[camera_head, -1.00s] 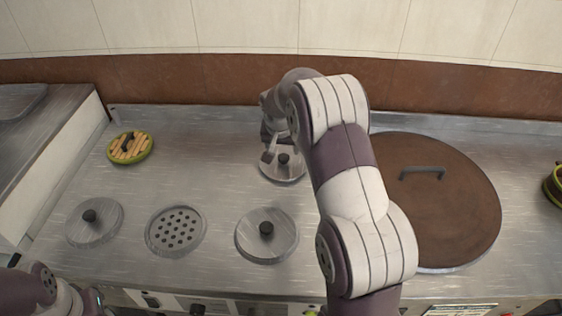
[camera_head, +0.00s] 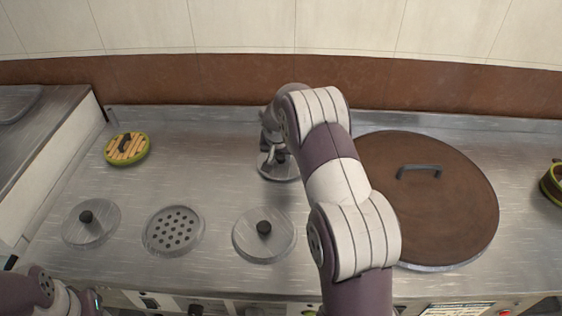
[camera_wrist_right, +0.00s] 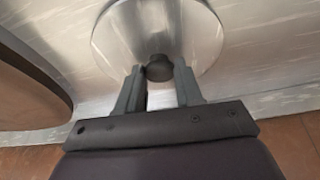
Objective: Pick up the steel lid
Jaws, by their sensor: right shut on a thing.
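Three steel lids with black knobs are on the steel counter. The back steel lid (camera_head: 279,172) is under my right gripper (camera_head: 274,155), partly hidden by it. In the right wrist view this lid (camera_wrist_right: 125,35) is a round brushed disc, and my right gripper (camera_wrist_right: 160,75) is shut on its black knob (camera_wrist_right: 159,68). Another steel lid (camera_head: 250,246) lies at the front middle, and a third steel lid (camera_head: 103,228) at the front left. I cannot tell whether the held lid is raised off the counter. My left arm shows at the lower left corner, but its fingertips are not visible.
A big brown round lid (camera_head: 440,215) with a dark handle fills the right of the counter. A perforated disc (camera_head: 158,218) sits between the two front lids. A green-rimmed wooden lid (camera_head: 112,157) lies at the back left. A wall bounds the back.

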